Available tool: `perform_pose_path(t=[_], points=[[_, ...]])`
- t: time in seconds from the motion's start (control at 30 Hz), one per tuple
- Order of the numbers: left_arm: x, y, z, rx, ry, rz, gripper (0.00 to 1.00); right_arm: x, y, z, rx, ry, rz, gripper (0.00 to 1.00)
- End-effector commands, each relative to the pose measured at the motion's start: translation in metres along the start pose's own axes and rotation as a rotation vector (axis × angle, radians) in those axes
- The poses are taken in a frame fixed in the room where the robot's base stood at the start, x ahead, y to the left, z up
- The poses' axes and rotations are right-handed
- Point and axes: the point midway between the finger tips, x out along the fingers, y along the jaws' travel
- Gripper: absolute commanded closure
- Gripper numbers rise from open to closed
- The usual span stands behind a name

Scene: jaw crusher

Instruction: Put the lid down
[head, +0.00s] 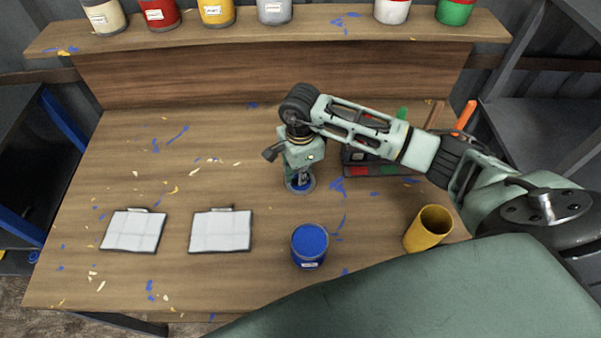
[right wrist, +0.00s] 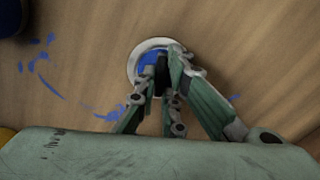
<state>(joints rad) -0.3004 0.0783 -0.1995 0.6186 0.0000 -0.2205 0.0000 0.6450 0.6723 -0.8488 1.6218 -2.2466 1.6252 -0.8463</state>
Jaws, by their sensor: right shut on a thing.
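The lid (head: 299,184) is a small round disc with a pale rim and blue paint on its face. It is at the wooden table's surface, at or just above it; I cannot tell if it touches. My right gripper (head: 300,176) points down over it, shut on it. In the right wrist view the lid (right wrist: 146,58) shows between and beyond the fingers of my right gripper (right wrist: 165,75), which hide part of it. An open can of blue paint (head: 310,246) stands upright nearer the front edge, apart from the lid. My left gripper is not in view.
Two white tiled pads (head: 133,231) (head: 221,231) lie on the left of the table (head: 110,185). A yellow cup (head: 429,229) stands at the front right. A dark tray (head: 362,168) with tools is right of the gripper. Several paint cans line the back shelf (head: 330,27).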

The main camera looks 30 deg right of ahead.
Motion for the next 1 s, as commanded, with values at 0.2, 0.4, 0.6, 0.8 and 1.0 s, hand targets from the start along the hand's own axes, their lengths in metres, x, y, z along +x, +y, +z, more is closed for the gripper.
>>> perform_pose_path(t=[0.2,0.4,0.6,0.8,1.0], points=[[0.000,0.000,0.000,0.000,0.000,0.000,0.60,0.000,0.000,0.000,0.000,0.000,0.000,0.74],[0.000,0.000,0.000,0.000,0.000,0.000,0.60,0.000,0.000,0.000,0.000,0.000,0.000,0.72],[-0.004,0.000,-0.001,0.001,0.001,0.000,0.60,-0.004,0.000,0.000,0.000,0.000,0.000,0.72],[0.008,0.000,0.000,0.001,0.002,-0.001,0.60,-0.033,-0.002,-0.001,-0.001,0.001,-0.008,0.72],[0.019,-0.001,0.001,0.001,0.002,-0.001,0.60,-0.077,-0.002,-0.001,-0.002,0.001,-0.007,0.72]])
